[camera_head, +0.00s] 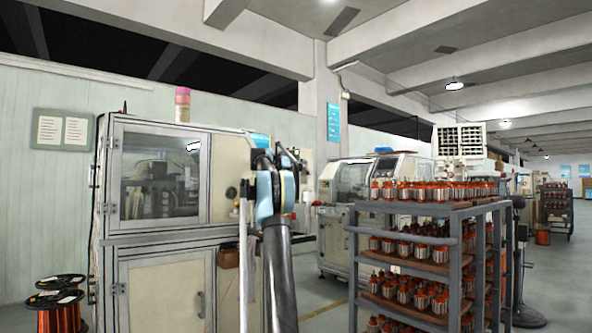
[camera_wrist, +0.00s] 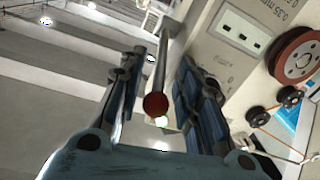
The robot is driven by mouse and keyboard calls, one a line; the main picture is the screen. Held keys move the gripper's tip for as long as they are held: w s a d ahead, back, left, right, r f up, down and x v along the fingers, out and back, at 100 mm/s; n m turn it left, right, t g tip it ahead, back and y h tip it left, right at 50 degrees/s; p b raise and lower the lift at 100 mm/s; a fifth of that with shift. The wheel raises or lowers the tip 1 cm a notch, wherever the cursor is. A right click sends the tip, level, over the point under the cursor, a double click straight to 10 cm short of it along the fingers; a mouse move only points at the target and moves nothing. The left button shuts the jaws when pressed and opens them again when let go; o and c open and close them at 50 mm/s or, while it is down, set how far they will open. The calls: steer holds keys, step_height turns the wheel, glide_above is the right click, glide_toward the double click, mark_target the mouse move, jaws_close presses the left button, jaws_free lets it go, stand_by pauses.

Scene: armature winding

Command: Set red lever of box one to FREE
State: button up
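A lever with a dark red ball knob (camera_wrist: 155,104) and a grey rod shows in the wrist view. The knob faces the camera and the rod runs up and away from it. My gripper (camera_wrist: 161,60) has its two blue-padded fingers apart, one on each side of the lever, with visible gaps to both. The lever appears to belong to the pale box (camera_wrist: 225,50) on the right, which carries slots and partly readable print; its joint and setting are unclear. In the head view my gripper (camera_head: 290,160) is small, seen from behind, and the lever cannot be made out.
An orange-red spool (camera_wrist: 298,57) and small black pulleys (camera_wrist: 275,105) with wire sit at the right in the wrist view. In the head view, a winding machine (camera_head: 155,240) stands left and a rack (camera_head: 400,205) of armatures stands right, close to my arm.

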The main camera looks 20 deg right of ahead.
jaws_close()
